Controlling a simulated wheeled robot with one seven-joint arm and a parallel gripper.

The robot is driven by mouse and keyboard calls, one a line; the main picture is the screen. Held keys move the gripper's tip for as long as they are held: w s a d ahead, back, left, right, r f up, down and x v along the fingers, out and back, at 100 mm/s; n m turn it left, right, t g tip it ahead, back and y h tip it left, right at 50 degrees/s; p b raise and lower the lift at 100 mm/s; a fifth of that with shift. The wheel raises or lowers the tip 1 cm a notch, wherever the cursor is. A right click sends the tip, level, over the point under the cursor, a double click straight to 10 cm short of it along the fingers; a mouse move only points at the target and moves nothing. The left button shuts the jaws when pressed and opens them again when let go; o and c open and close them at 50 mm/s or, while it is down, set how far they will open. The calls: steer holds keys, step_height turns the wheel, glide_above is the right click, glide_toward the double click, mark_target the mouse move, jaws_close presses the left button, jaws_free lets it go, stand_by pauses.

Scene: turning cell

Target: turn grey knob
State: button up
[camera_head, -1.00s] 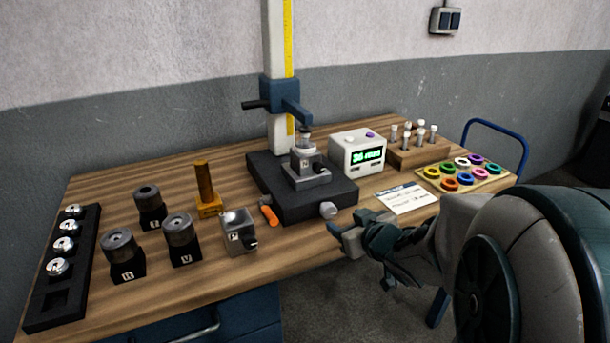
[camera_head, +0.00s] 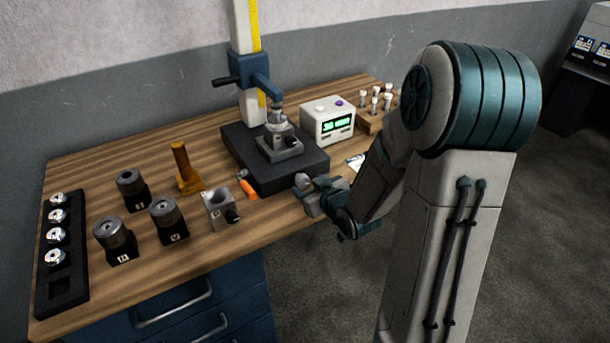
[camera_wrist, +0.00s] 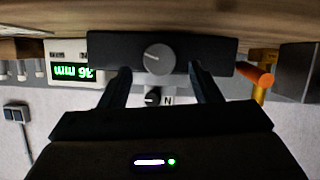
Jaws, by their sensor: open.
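The grey knob (camera_wrist: 158,58) is round with a pale pointer line. It sits on the front face of the black press base (camera_wrist: 108,50). In the wrist view, which is upside down, my gripper (camera_wrist: 160,72) is open, with one finger on each side of the knob and the tips close to the base. I cannot tell whether the fingers touch the knob. In the head view my gripper (camera_head: 312,192) is at the front of the base (camera_head: 238,150) and partly covers the knob.
A small block with a black knob (camera_head: 221,208) stands left. The display box (camera_head: 327,121) reads 36 mm. A dark holder tray (camera_head: 64,275) is far left.

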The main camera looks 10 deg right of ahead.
mark_target(305, 183)
steer(key=shift+w+a+f+p, duration=0.15)
steer(key=shift+w+f+p, duration=0.05)
steer(key=shift+w+p, duration=0.25)
steer(key=shift+x, duration=1.2)
steer(key=shift+f, duration=0.1)
steer(key=c, duration=1)
